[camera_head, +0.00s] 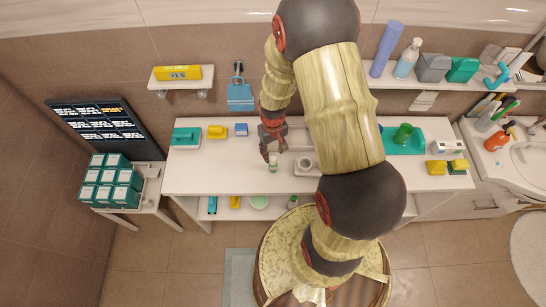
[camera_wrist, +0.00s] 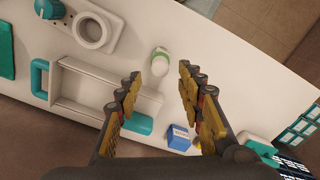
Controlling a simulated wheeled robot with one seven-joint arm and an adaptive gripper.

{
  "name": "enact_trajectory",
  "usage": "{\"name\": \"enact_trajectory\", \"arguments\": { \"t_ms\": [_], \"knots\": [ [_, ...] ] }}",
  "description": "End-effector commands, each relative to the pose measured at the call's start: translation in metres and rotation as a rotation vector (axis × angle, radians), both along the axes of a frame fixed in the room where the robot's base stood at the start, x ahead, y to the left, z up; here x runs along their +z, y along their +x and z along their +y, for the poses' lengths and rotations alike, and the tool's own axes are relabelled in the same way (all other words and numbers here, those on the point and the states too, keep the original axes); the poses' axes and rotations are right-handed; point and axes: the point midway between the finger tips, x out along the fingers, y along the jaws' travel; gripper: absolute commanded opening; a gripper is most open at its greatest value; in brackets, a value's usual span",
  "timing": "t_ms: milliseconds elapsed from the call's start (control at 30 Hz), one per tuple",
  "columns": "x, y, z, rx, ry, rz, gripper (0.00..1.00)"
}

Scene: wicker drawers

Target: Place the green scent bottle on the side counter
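A small pale bottle with green on it (camera_head: 273,163) stands on the long white counter (camera_head: 235,178), near its front edge; it looks like the green scent bottle. It also shows in the wrist view (camera_wrist: 160,63), just beyond the fingertips. My gripper (camera_head: 274,150) is above and just behind the bottle in the head view. The wrist view shows its fingers (camera_wrist: 160,77) spread wide with nothing between them. I cannot tell which surface is the side counter; a small white table (camera_head: 150,203) stands at the left and a sink counter (camera_head: 500,155) at the right.
Teal boxes (camera_head: 112,181) stack on the left table. A grey round holder (camera_head: 304,165) stands right of the bottle. The counter's left front is clear.

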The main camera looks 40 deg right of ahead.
Motion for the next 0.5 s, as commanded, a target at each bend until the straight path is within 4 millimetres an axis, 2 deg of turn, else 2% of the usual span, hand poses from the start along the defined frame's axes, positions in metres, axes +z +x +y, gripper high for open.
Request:
{"name": "enact_trajectory", "arguments": {
  "t_ms": [33, 200, 433, 500],
  "knots": [
    [0.012, 0.001, 0.000, 0.000, -0.002, -0.005, 0.38],
    [0.041, 0.001, 0.000, 0.000, -0.001, -0.003, 0.38],
    [0.063, 0.001, 0.001, 0.001, -0.001, -0.004, 0.38],
    [0.076, 0.003, 0.003, 0.004, -0.005, -0.016, 0.38]
  ]
}}
